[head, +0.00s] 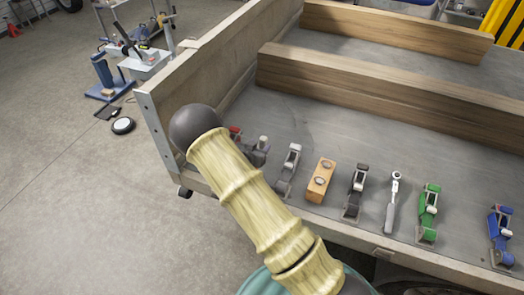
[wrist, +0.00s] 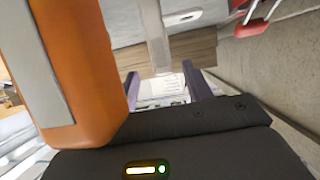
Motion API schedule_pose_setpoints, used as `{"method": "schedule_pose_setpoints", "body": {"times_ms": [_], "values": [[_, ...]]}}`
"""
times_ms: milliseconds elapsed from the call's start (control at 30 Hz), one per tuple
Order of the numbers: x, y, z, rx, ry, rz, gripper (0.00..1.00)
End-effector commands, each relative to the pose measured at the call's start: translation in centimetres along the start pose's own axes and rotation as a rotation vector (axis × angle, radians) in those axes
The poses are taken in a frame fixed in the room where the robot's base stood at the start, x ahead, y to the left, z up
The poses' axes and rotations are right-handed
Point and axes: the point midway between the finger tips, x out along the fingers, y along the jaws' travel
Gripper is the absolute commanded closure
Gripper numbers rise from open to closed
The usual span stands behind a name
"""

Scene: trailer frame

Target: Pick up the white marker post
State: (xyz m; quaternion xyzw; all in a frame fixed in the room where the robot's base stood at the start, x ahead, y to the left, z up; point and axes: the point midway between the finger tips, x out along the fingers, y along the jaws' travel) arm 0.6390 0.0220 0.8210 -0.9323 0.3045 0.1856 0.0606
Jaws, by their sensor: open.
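My gripper (wrist: 163,86) shows in the wrist view as two purple fingers spread apart, open. Between and beyond them is a whitish patch, too small to identify. A pale upright strip (wrist: 153,35) stands above the fingers in the wrist view; I cannot tell whether it is the white marker post. I see no thing in the head view that is clearly a white marker post.
The grey trailer bed (head: 345,135) holds a wooden beam (head: 390,90) and a row of tools: grey clamp (head: 289,168), orange block (head: 320,180), black clamp (head: 356,192), ratchet (head: 392,203), green clamp (head: 428,213), blue clamp (head: 501,237). A large orange thing (wrist: 65,60) fills the wrist view's left.

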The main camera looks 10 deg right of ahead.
Motion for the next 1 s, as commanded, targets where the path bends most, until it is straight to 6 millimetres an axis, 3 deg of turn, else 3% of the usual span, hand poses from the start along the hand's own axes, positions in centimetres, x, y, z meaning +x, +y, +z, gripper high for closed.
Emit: {"method": "schedule_pose_setpoints", "body": {"times_ms": [167,500,1000], "values": [[0.7,-0.1,-0.2,0.0,0.001,0.001,0.5],[5.0,-0.3,-0.3,0.0,0.0,0.001,0.5],[5.2,-0.3,-0.3,0.0,0.0,0.0,0.5]]}}
